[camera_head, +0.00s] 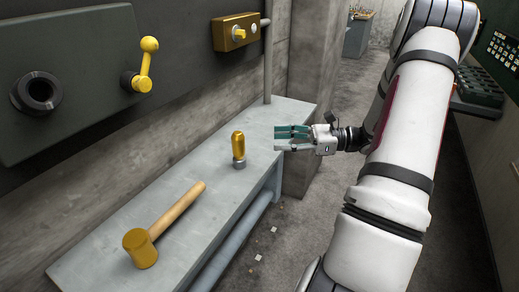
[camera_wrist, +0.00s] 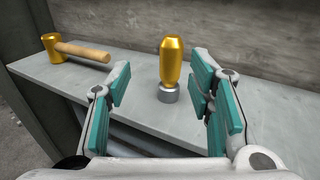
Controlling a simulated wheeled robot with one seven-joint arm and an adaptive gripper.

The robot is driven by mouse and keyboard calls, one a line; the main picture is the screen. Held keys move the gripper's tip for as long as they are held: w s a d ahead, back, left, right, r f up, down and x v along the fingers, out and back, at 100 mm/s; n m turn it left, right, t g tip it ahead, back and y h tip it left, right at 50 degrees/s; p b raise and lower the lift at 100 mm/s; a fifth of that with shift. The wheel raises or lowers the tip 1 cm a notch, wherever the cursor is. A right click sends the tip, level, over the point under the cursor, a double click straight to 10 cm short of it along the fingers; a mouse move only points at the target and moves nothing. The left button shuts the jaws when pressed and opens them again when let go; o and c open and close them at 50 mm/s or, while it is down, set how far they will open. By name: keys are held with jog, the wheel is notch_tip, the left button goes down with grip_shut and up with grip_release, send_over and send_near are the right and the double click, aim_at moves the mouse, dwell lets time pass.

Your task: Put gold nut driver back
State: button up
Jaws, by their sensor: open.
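The gold nut driver (camera_head: 238,146) stands upright on the grey bench, gold handle up and grey metal socket end down. It also shows in the wrist view (camera_wrist: 171,64), ahead of my fingers and between them in the picture. My gripper (camera_head: 277,140) is open and empty, to the right of the nut driver in the head view, with a gap between them. In the wrist view its teal-padded fingers (camera_wrist: 163,100) are spread wide. Nothing hides the nut driver.
A mallet (camera_head: 142,248) with a gold head and wooden handle lies on the grey bench (camera_head: 100,262). A dark wall panel (camera_head: 70,70) holds a round black socket and a yellow lever (camera_head: 144,66). A gold switch box (camera_head: 236,32) is on the wall. A dark green case (camera_head: 481,92) is at right.

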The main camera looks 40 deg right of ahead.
jog(key=s+a+r+n+g+h, duration=0.1)
jog(key=a+r+n+g+h, duration=0.15)
jog(key=a+n+g, duration=0.55)
jog(key=s+a+r+n+g+h, duration=0.1)
jog(key=s+a+r+n+g, duration=0.2)
jog(key=a, duration=0.9)
jog(key=s+a+r+n+t+h, duration=0.3)
jog(key=s+a+r+n+h, duration=0.4)
jog(key=n, duration=0.8)
jog(key=shift+s+a+r+n+t+h, duration=0.25)
jog(key=shift+s+n+t+h, duration=0.15)
jog(key=shift+s+h, duration=0.85)
jog(key=shift+s+y, duration=0.25)
jog(key=shift+y, duration=0.05)
